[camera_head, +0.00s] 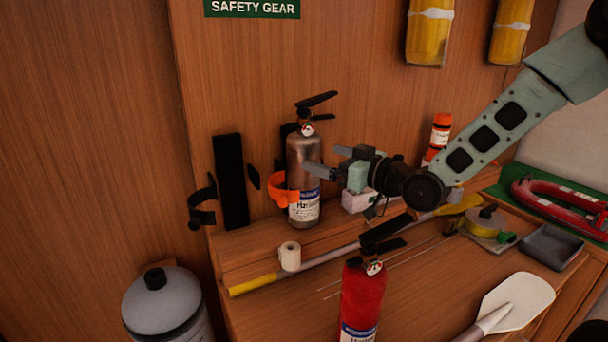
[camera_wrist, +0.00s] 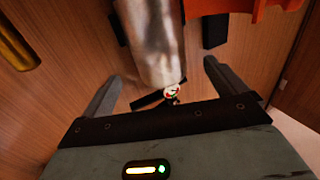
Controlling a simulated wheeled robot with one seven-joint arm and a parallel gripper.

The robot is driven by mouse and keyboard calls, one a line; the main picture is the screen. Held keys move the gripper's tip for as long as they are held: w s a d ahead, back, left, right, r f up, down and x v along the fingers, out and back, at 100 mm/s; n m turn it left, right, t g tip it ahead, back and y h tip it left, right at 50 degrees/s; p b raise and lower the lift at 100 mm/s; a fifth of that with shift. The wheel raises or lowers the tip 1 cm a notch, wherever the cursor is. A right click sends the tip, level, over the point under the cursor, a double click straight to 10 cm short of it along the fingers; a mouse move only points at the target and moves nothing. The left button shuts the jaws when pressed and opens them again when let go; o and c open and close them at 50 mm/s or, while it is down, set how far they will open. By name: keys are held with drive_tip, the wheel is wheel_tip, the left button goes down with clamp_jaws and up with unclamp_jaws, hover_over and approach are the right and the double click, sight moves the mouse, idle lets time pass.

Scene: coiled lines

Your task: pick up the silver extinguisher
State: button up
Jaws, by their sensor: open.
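The silver extinguisher (camera_head: 303,160) stands upright on the wooden ledge against the panel, with a black handle, a gauge and a white-and-blue label. An orange strap (camera_head: 281,190) is at its lower left side. In the wrist view the silver body (camera_wrist: 155,40) shows upside down, between my two fingers, with the gauge and handle near my palm. My gripper (camera_head: 322,161) is open at the right side of the extinguisher's upper body. It also shows open in the wrist view (camera_wrist: 163,71). I cannot tell whether a finger touches the metal.
A red extinguisher (camera_head: 362,298) stands in front on the lower surface. A white box (camera_head: 358,201) and an orange flare-like canister (camera_head: 440,131) are behind my gripper. An empty black bracket (camera_head: 231,182) is at left.

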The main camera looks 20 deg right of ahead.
sight(317, 153)
drive_tip(key=p+x, duration=0.1)
drive_tip(key=x, duration=0.5)
drive_tip(key=shift+c, duration=0.4)
drive_tip(key=c, duration=2)
drive_tip(key=shift+r, duration=0.2)
clamp_jaws()
